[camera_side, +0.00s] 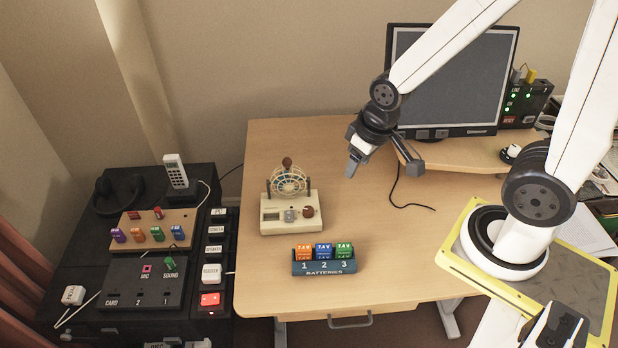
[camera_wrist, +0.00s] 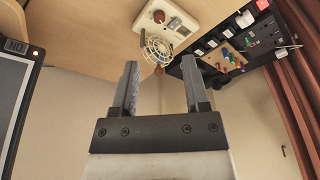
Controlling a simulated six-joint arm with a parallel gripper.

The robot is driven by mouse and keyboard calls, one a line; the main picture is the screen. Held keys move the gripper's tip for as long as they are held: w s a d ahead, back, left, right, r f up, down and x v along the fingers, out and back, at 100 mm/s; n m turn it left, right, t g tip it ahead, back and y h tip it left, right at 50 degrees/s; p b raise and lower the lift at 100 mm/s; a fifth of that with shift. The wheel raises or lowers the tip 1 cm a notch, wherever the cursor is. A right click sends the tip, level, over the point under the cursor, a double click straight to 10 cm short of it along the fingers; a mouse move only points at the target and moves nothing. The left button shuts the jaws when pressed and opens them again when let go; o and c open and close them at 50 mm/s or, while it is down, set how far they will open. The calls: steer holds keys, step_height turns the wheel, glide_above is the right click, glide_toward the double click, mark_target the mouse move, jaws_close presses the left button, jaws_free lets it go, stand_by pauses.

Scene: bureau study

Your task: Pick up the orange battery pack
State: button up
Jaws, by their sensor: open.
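The orange battery pack (camera_side: 304,254) stands in the left slot, marked 1, of the blue batteries holder (camera_side: 324,268) on the desk. A blue pack (camera_side: 324,252) is in slot 2 and a green pack (camera_side: 344,252) in slot 3. My gripper (camera_side: 384,168) is open and empty, above the desk in front of the monitor, up and to the right of the holder. In the wrist view the two grey fingers (camera_wrist: 161,88) stand apart with nothing between them. The battery packs do not show in the wrist view.
A cream device with a wire drum (camera_side: 290,205) stands behind the holder; it also shows in the wrist view (camera_wrist: 162,28). The monitor (camera_side: 455,75) stands at the back right. A dark cabinet with a control panel (camera_side: 150,285) is left of the desk. Desk around the holder is clear.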

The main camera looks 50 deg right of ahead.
steer(key=shift+o, duration=1.2)
steer(key=shift+w+f, duration=0.1)
steer(key=w+a+f+n+y, duration=0.1)
steer(key=a+f+n, duration=0.1)
steer(key=f, duration=0.3)
steer(key=w+a+f+n+y, duration=0.1)
steer(key=a+f+n, duration=0.1)
steer(key=f, duration=0.4)
steer(key=w+a+f+n, duration=0.2)
steer(key=f+n, duration=0.2)
steer(key=f, duration=0.2)
steer(key=shift+a+f+t+y, duration=0.1)
steer(key=shift+t+y, duration=0.3)
steer(key=shift+s+a+f+n, duration=0.1)
steer(key=shift+a+f+n, duration=0.2)
steer(key=shift+f, duration=0.15)
